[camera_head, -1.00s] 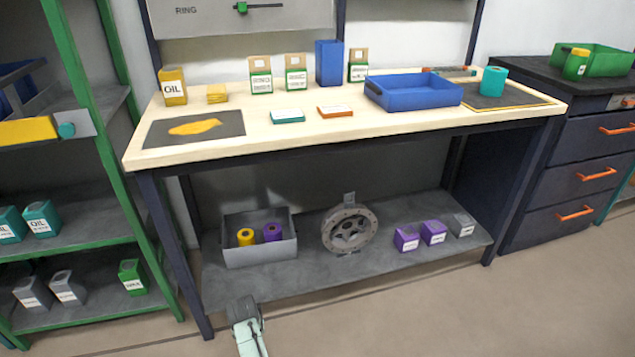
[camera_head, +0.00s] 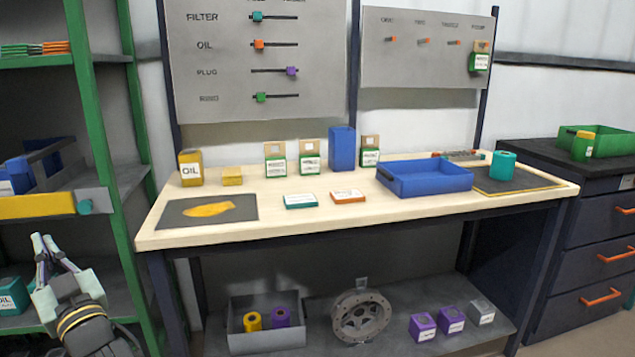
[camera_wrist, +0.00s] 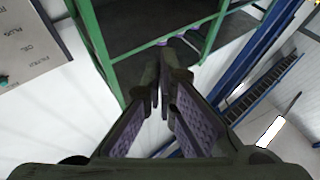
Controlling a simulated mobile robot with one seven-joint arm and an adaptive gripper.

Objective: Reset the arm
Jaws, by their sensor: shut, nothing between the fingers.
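My gripper (camera_head: 43,240) is raised at the lower left of the head view, in front of the green-framed shelf. Its fingers point up and it holds nothing. In the wrist view, its dark fingers (camera_wrist: 164,85) run close together toward the shelf frame, with nothing between them. The fingers look clear of the shelf in the head view, but the exact gap is hard to tell.
The green-framed shelf (camera_head: 98,120) stands left of the workbench (camera_head: 270,228). On the bench are a blue tray (camera_head: 425,188), a yellow oil container (camera_head: 190,168) and several boxes. A dark drawer cabinet (camera_head: 590,240) is at the right. Slider and hook boards hang behind.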

